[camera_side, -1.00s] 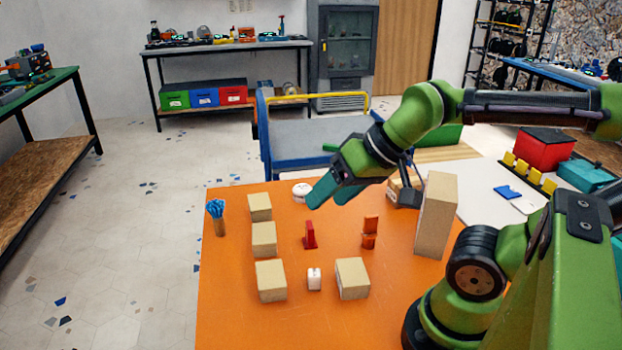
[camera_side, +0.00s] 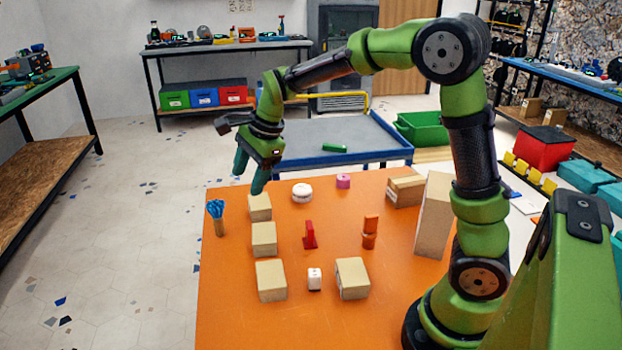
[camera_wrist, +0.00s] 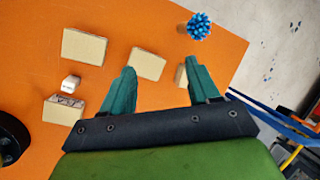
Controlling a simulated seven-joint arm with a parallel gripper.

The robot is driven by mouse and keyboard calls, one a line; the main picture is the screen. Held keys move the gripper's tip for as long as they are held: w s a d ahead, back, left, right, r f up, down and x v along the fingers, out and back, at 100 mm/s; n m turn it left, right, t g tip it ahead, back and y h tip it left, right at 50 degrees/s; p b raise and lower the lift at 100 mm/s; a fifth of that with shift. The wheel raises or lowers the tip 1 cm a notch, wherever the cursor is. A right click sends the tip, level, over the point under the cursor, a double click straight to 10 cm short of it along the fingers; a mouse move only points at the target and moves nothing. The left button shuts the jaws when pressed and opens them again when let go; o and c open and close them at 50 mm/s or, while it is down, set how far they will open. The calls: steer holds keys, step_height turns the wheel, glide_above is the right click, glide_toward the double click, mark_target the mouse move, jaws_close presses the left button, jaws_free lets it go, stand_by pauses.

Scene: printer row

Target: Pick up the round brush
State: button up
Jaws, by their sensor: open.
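The round brush (camera_side: 216,214) stands upright near the left edge of the orange table, with blue bristles on top and a brown handle below. In the wrist view its blue bristle head (camera_wrist: 198,26) shows at the top, right of centre, close to the table edge and beyond my fingertips. My gripper (camera_side: 250,185) points down with its two teal fingers apart, above the far left of the table, to the right of and behind the brush. In the wrist view my gripper (camera_wrist: 160,72) is open, with nothing held between the fingers.
Tan blocks (camera_side: 264,239) stand in a column right of the brush; one block (camera_wrist: 148,63) lies just beyond my fingers. A red part (camera_side: 310,236), an orange part (camera_side: 370,232), a white round item (camera_side: 302,192) and a tall box (camera_side: 434,214) stand farther right. The table's left edge is close to the brush.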

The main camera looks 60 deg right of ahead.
mark_target(214, 212)
steer(key=w+d+m, duration=0.1)
steer(key=w+m, duration=0.5)
steer(key=m, duration=0.6)
steer(key=x, duration=0.7)
steer(key=w+x, duration=0.1)
steer(key=x, duration=0.3)
steer(key=shift+d+r, duration=0.2)
steer(key=shift+d, duration=0.1)
steer(key=shift+t, duration=0.3)
steer(key=shift+x, duration=2.8)
steer(key=shift+w+r, duration=0.1)
steer(key=c, duration=1)
